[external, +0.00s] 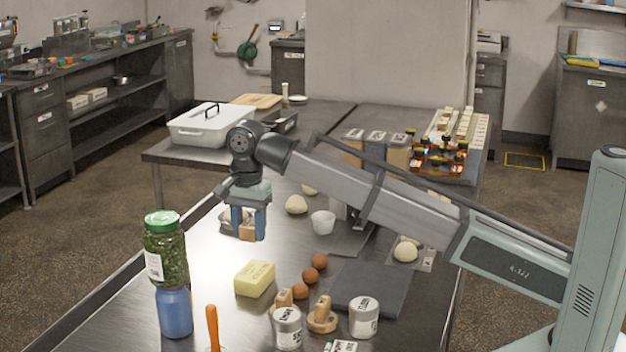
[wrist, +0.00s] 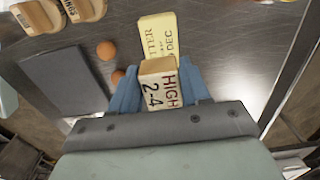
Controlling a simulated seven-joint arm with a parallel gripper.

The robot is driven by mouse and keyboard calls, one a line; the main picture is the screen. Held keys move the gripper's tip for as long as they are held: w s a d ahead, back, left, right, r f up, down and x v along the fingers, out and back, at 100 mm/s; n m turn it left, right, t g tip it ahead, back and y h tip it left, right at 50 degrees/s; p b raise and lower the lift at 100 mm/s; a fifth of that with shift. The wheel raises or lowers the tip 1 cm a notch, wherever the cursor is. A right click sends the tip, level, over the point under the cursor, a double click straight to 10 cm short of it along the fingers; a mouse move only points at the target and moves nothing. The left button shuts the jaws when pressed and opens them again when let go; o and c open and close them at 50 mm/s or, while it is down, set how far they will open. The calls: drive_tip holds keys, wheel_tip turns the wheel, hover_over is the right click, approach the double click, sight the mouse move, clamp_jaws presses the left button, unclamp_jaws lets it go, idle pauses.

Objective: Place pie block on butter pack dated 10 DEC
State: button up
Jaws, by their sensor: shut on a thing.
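My gripper (external: 248,222) is shut on a small tan block with a white face, which I take as the pie block (external: 247,231). In the wrist view my gripper's blue fingers (wrist: 159,90) clasp the block, whose lettering reads "HIGH 2-4" (wrist: 160,90). The yellow butter pack (external: 255,278) lies on the steel table, below the held block in the external view. In the wrist view the butter pack (wrist: 160,36) is just beyond the block, which hides part of it. Its visible print includes "DEC"; I cannot make out the whole date.
Brown eggs (external: 310,275) and a dark slab (external: 370,288) lie right of the butter. A green-lidded jar (external: 165,247) stands on a blue container (external: 174,311) to the left. Labelled tins (external: 364,317), wooden pieces (external: 321,316) and a carrot (external: 212,327) are nearer the camera.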

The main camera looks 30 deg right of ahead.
sight(249, 225)
drive_tip(key=shift+f, duration=4.1)
drive_tip(key=shift+f, duration=0.15)
drive_tip(key=o, duration=1)
drive_tip(key=shift+o, duration=0.2)
wheel_tip(249, 225, up, 12)
drive_tip(key=shift+r, duration=0.2)
